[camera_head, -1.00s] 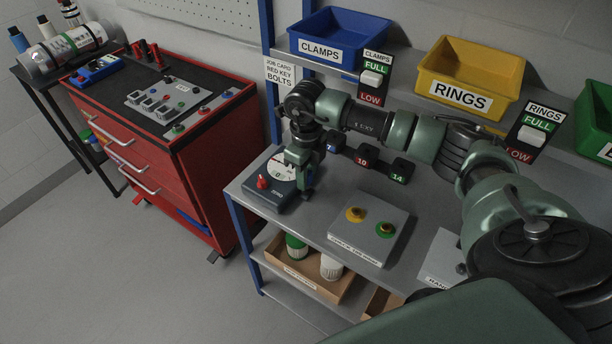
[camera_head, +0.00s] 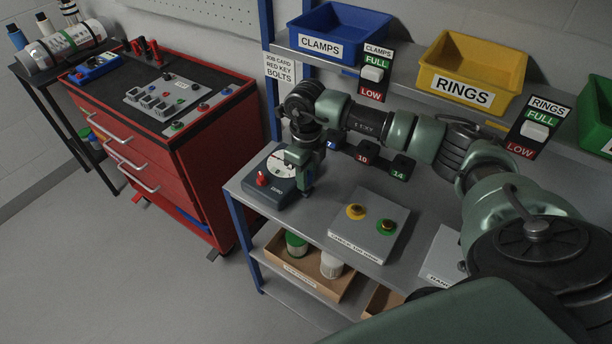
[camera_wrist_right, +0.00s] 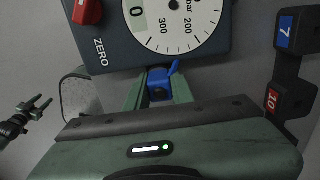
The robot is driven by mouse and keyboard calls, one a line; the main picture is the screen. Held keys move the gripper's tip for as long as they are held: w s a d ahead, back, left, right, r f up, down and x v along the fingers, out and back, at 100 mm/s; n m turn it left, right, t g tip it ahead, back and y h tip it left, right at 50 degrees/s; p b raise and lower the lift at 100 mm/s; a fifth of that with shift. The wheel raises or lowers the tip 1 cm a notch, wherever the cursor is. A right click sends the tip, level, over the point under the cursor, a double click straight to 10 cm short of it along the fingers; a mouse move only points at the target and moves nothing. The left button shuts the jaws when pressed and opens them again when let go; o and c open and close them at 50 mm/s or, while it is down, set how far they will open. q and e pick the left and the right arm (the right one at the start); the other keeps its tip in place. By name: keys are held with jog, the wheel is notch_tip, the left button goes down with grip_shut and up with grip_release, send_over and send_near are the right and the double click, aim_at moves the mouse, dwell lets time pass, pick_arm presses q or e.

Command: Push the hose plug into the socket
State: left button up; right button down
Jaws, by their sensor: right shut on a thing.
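My right gripper (camera_head: 305,190) is at the near right side of the dark gauge box (camera_head: 258,190) on the bench. In the right wrist view, its two green fingers (camera_wrist_right: 158,96) are shut on a small blue piece, which looks like the hose plug (camera_wrist_right: 160,86). The blue piece lies right by the gauge box's lower edge (camera_wrist_right: 150,58). I cannot tell whether it is inside a socket; the contact spot is hidden. The dial reads 0.
Black blocks marked 7, 10 and 14 (camera_head: 365,157) stand right of the gauge. A grey box with yellow and green buttons (camera_head: 370,225) is in front. Blue (camera_head: 338,35) and yellow (camera_head: 470,65) bins are above. A red cabinet (camera_head: 165,180) stands left.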

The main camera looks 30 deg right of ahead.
jog(key=c, duration=1.1)
grip_release()
notch_tip(320, 180, up, 8)
jog(key=shift+f+b, duration=0.1)
jog(key=shift+b, duration=0.6)
jog(key=shift+s, duration=0.1)
